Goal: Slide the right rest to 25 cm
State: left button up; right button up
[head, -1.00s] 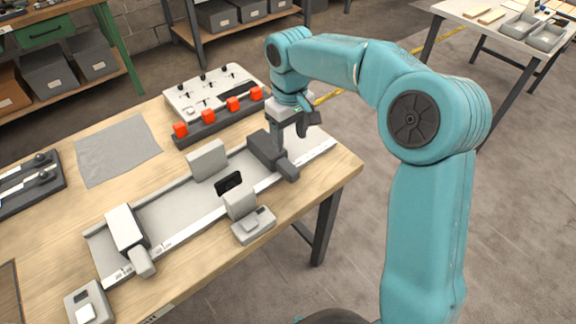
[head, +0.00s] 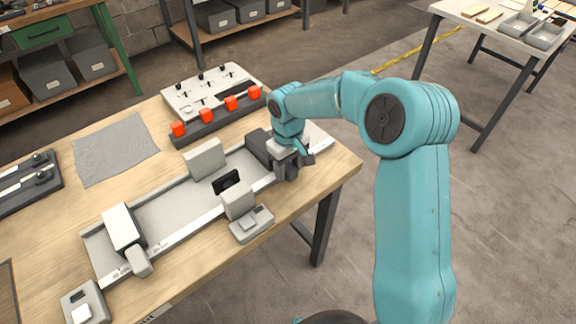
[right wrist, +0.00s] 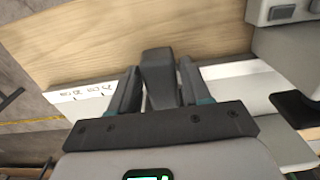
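The right rest (head: 258,146) is a dark block on the right part of a long grey tray (head: 175,208), with a dark handle over the front rail. My right gripper (head: 290,168) is down at this handle and partly hides it. In the right wrist view the handle (right wrist: 158,80) stands between the two fingers of my right gripper (right wrist: 159,68). Narrow gaps seem to show beside it, so the fingers look open around it. The left rest (head: 122,226), a pale block with a grey handle, is at the tray's left end. My left gripper is not in view.
A grey stand (head: 238,200) and a dark display (head: 226,182) are at the tray's middle, with a grey block (head: 206,158) behind. A dark bar with red blocks (head: 206,116) and a white panel (head: 212,88) lie farther back. A scale strip (right wrist: 85,95) shows printed marks.

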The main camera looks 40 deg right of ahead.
grip_shut()
jog(key=d, duration=0.3)
jog(key=d+p, duration=0.1)
jog(key=d, duration=0.1)
jog(key=d+p, duration=0.1)
jog(key=d, duration=0.2)
jog(key=shift+w+d+r, duration=0.15)
jog(key=shift+w+d, duration=0.15)
jog(key=shift+w, duration=0.05)
jog(key=shift+d, duration=0.5)
jog(key=shift+o, duration=2.1)
grip_release()
notch_tip(320, 180, up, 16)
jog(key=shift+r+p, duration=0.15)
jog(key=shift+p, duration=0.25)
jog(key=shift+s, duration=0.15)
